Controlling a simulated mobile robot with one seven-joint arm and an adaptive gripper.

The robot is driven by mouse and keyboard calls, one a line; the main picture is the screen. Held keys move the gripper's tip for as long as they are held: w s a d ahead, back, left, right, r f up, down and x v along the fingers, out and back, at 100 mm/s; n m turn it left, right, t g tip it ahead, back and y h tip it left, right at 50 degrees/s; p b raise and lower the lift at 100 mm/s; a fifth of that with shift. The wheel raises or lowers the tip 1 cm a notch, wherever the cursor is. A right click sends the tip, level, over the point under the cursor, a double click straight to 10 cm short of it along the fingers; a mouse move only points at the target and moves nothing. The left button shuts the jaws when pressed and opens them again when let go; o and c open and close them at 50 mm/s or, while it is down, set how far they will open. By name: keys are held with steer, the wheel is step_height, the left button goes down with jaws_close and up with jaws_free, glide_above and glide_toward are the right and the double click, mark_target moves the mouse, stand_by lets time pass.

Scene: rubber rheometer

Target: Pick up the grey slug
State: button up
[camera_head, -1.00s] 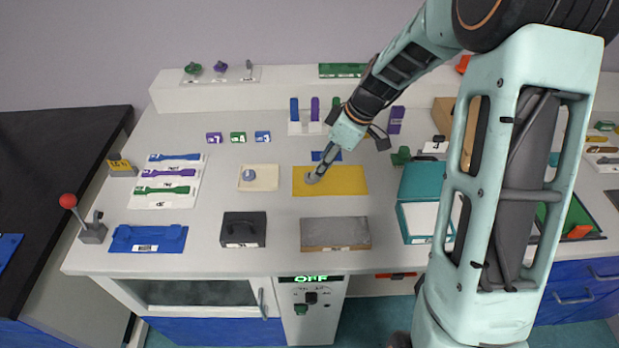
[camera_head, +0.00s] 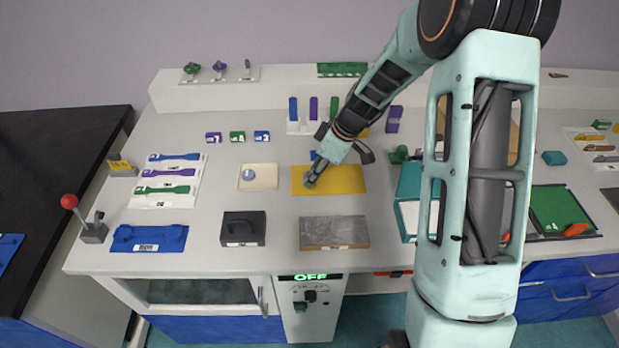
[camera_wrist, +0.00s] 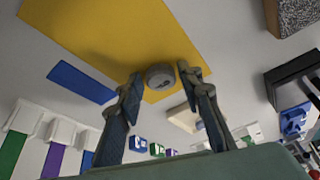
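The grey slug (camera_wrist: 160,76) is a short grey cylinder on the yellow mat (camera_wrist: 100,35), near the mat's edge in the wrist view. My gripper (camera_wrist: 162,77) is open, with one fingertip on each side of the slug. Small gaps seem to show between the fingertips and the slug. In the head view, the slug (camera_head: 307,178) lies at the left part of the yellow mat (camera_head: 345,180), partly hidden by my gripper (camera_head: 313,182), which reaches down from the upper right.
A cream pad (camera_head: 262,183) with a round grey-blue piece (camera_head: 248,174) lies left of the mat. A blue strip (camera_wrist: 80,82) lies beside the mat.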

steer(key=c, duration=0.5)
steer(key=shift+r, duration=0.1)
